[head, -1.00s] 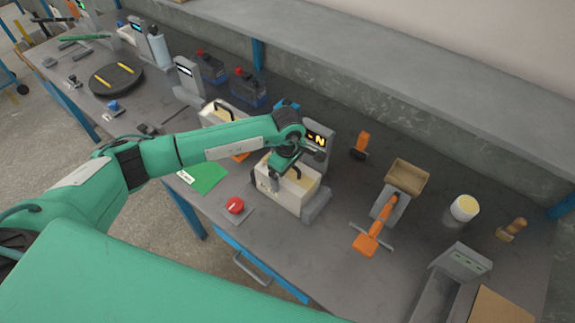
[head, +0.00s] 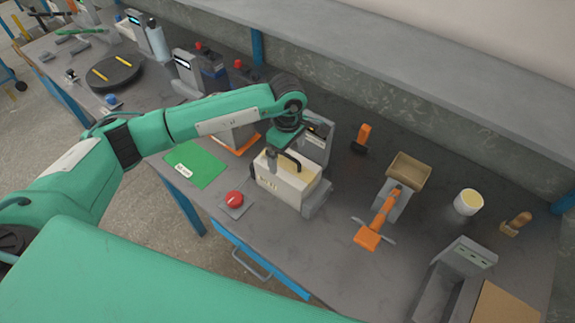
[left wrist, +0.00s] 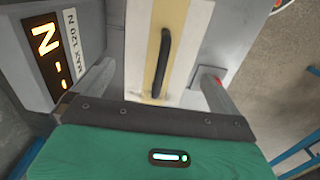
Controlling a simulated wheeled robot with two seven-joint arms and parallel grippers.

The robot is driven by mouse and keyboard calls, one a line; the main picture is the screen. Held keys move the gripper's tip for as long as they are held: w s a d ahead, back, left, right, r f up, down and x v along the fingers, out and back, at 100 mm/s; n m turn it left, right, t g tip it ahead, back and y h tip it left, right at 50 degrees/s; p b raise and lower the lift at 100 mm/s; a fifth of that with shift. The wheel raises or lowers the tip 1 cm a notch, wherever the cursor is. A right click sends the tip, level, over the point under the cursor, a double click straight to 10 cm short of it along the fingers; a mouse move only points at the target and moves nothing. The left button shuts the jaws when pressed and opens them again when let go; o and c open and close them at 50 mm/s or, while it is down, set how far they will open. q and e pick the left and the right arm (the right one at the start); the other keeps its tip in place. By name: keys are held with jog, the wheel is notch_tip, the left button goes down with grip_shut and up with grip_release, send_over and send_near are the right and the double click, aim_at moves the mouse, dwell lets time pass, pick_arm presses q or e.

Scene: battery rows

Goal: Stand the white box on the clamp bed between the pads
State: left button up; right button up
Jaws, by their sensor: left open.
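The white box (head: 283,183), with a cream stripe and a black handle on top, stands upright on the grey clamp (head: 315,200). Its top and handle also show in the left wrist view (left wrist: 150,50). The clamp's lit display (left wrist: 50,55) reads "N". My left gripper (head: 277,158) is over the box. In the left wrist view my left gripper's fingers (left wrist: 155,88) are spread wide, one on each side of the box top, with nothing held. The pads are mostly hidden by the box. My right gripper is not in view.
A red button (head: 235,199) sits in front of the clamp, and a green sheet (head: 196,163) to the left. An orange clamp tool (head: 378,220) and a white cup (head: 468,202) are to the right. The shelf (head: 400,70) overhangs the back.

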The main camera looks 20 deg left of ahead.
pick_arm(q)
notch_tip(320, 180, up, 4)
jog(key=shift+r+b, duration=0.25)
jog(key=shift+b, duration=0.4)
jog(key=shift+r, duration=0.75)
